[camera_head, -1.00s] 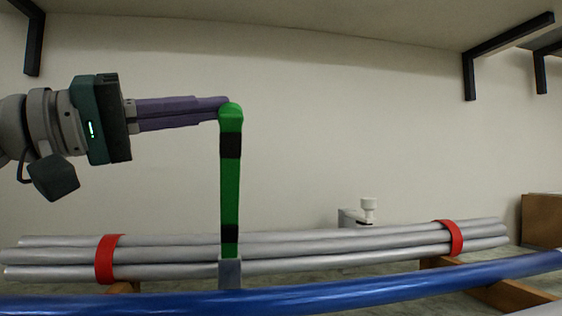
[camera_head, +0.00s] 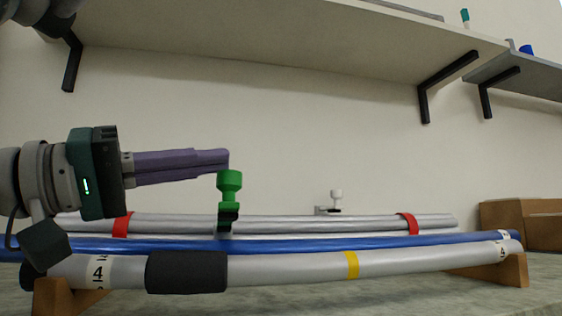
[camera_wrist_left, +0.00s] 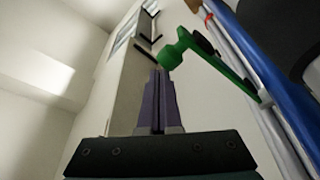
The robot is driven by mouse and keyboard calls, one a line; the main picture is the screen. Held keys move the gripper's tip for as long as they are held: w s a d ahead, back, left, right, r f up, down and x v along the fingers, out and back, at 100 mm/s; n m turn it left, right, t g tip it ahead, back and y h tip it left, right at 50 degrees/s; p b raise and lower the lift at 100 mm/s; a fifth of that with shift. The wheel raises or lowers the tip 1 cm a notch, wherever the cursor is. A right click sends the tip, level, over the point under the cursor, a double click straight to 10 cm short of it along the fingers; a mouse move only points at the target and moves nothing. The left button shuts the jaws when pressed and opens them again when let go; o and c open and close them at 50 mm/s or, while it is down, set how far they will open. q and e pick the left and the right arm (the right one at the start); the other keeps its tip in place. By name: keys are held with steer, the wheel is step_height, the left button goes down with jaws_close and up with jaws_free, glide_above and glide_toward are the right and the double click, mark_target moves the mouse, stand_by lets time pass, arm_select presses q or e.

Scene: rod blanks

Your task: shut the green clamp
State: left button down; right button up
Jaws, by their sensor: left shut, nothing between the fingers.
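The green clamp (camera_head: 229,184) shows in the head view as a green knob on a short, foreshortened lever with a black band, standing above the rods. Its foot is hidden behind the blue rod. In the left wrist view the green lever (camera_wrist_left: 228,73) runs from the knob down to the rods. My left gripper (camera_head: 226,160) comes in from the left with its purple fingers shut and empty. Its fingertips (camera_wrist_left: 160,74) are right at the knob, touching it or very close; I cannot tell which. My right gripper is not in view.
Silver rods (camera_head: 280,222) bound with red bands lie behind a blue rod (camera_head: 340,242). A pale rod (camera_head: 300,266) with a black sleeve and yellow band lies in front on wooden supports (camera_head: 515,270). A shelf (camera_head: 290,35) hangs above. A wooden box (camera_head: 520,225) stands at right.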

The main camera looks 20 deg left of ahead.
arm_select(q)
steer(key=shift+s+d+f+b, duration=0.1)
steer(key=shift+s+f+b, duration=0.1)
steer(key=shift+f+b, duration=0.35)
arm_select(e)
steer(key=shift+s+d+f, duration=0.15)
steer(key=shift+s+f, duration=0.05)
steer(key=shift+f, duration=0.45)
arm_select(q)
steer(key=shift+f, duration=0.2)
